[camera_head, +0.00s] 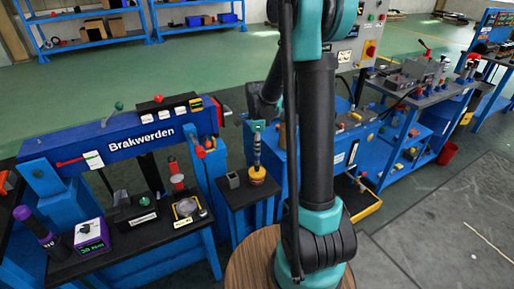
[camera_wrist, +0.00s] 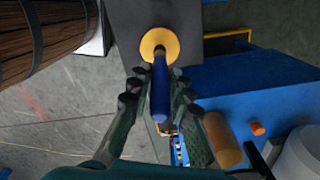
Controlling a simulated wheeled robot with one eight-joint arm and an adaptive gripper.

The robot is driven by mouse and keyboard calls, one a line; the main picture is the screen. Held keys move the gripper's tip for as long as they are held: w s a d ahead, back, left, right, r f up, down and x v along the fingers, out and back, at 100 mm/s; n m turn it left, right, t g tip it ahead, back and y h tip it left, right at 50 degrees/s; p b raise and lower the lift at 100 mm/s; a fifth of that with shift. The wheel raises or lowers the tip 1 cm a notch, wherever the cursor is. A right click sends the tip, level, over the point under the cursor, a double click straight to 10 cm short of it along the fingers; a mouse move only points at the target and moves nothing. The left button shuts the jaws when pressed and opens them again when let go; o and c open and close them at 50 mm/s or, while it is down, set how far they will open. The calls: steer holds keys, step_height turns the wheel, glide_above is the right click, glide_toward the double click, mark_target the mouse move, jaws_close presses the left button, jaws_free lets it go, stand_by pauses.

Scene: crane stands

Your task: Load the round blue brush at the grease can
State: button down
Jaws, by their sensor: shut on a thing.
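My gripper (camera_head: 257,126) is shut on the round blue brush (camera_head: 257,147), which hangs upright below it. In the wrist view the brush's blue handle (camera_wrist: 160,92) lies between the fingers of my gripper (camera_wrist: 158,84). The yellow grease can (camera_head: 257,177) stands on a small dark-topped stand, directly under the brush. Its round yellow rim (camera_wrist: 147,43) shows around the brush's lower end in the wrist view.
A small grey square holder (camera_head: 233,180) stands left of the can on the same stand (camera_head: 240,197). The blue "Brakwerden" frame (camera_head: 120,142) with its bench is to the left. A blue workbench (camera_head: 345,140) is to the right. A wooden barrel-like thing (camera_wrist: 40,35) is near in the wrist view.

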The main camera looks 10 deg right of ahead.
steer(key=shift+f, duration=0.5)
stand_by(1.2)
steer(key=shift+r, duration=3.5)
